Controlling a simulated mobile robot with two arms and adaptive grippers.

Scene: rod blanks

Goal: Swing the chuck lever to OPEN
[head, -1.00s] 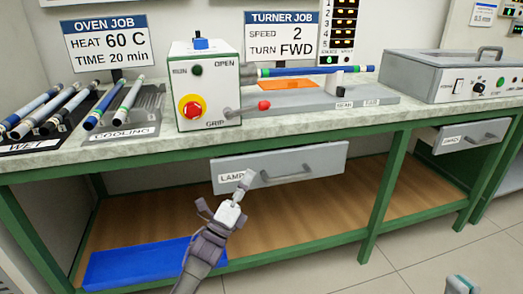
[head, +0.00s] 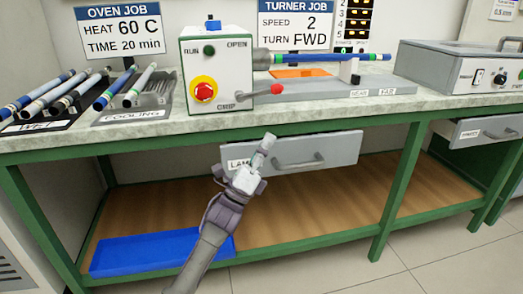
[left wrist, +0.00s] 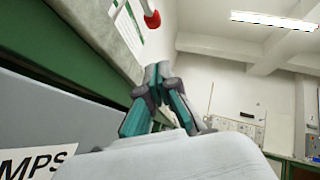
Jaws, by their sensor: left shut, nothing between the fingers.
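The turner's white chuck box (head: 216,68) stands on the bench, with OPEN printed at its upper right and GRIP at its lower right. The chuck lever (head: 262,91) has a red knob (head: 277,89) and points right, low down beside GRIP. The knob also shows at the top of the left wrist view (left wrist: 152,20). A blue rod (head: 330,58) runs right from the chuck. My left gripper (head: 268,143) is shut and empty, below the knob and in front of the bench edge, apart from the lever. My right gripper is not in view.
The LAMPS drawer (head: 335,149) is behind and right of my left gripper, under the bench edge (head: 330,116). Rods lie in the WET and COOLING racks (head: 120,115) at left. A grey lidded unit (head: 450,72) is at right. A blue tray (head: 130,258) is on the lower shelf.

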